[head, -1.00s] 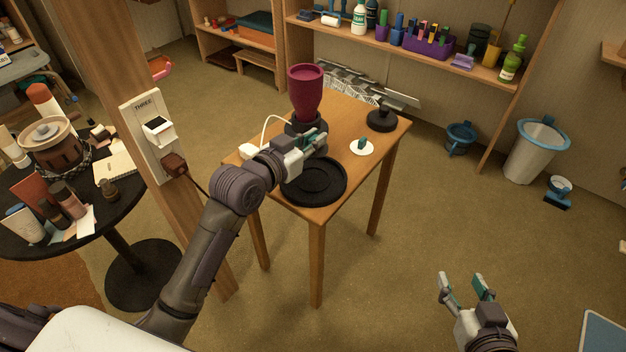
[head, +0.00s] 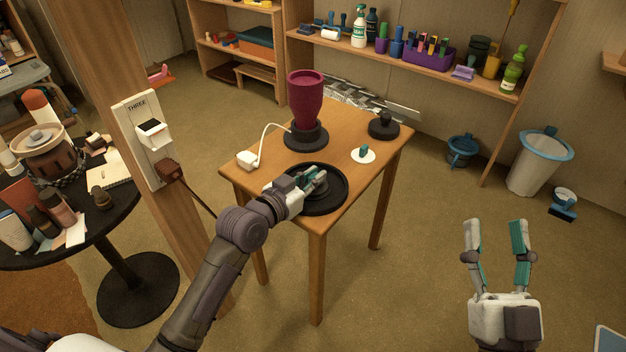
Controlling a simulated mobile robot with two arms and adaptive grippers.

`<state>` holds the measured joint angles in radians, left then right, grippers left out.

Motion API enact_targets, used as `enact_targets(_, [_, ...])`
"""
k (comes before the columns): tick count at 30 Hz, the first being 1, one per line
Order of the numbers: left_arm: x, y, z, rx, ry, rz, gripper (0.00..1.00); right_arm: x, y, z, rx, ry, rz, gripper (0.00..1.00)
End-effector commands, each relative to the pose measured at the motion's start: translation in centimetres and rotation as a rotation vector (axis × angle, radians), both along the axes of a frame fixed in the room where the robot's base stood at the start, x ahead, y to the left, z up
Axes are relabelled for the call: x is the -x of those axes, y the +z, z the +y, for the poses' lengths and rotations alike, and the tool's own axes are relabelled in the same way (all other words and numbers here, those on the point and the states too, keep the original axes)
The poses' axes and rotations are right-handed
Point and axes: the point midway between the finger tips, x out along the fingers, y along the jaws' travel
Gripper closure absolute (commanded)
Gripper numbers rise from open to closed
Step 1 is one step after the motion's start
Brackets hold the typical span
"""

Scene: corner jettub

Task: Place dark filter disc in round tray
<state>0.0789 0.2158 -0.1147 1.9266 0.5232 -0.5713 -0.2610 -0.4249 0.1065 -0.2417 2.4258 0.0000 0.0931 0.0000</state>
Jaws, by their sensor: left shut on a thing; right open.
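The round tray (head: 339,199) is black and lies near the front corner of the small wooden table in the head view. My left gripper (head: 312,178) is over the tray, shut on a small dark grey round piece, which looks like the dark filter disc (head: 320,189). The fingers partly hide the disc. It is within the tray's outline; I cannot tell whether it touches the tray's floor. My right gripper (head: 495,228) is open and empty, over the floor at the lower right, away from the table.
A maroon hopper (head: 306,92) on a dark base (head: 306,136) stands behind the tray. A white disc with a teal knob (head: 363,154), a black knobbed lid (head: 383,127) and a white plug (head: 247,159) are on the wooden table (head: 352,186). A wooden post (head: 150,185) rises at left.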

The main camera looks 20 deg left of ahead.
Motion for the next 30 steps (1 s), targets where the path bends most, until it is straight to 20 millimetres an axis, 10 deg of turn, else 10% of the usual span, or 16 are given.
enact_targets(12, [0.00, -0.42, 0.01, -0.001, 0.000, 0.000, 1.00, 0.23, 0.37, 0.00, -0.007, 0.001, -0.026, 0.46])
enact_targets(13, [0.00, -0.32, 0.01, 0.000, 0.000, -0.001, 0.82, 0.24, 0.43, 0.00, -0.008, 0.001, -0.027, 0.46])
enact_targets(17, [-0.01, -0.31, 0.01, 0.000, 0.000, -0.001, 0.62, 0.23, 0.39, 0.00, -0.007, 0.001, -0.025, 0.46])
enact_targets(30, [0.69, 0.14, 0.27, -0.001, 0.001, 0.001, 0.62, -0.24, -0.19, -0.04, 0.008, -0.003, 0.027, 0.46])
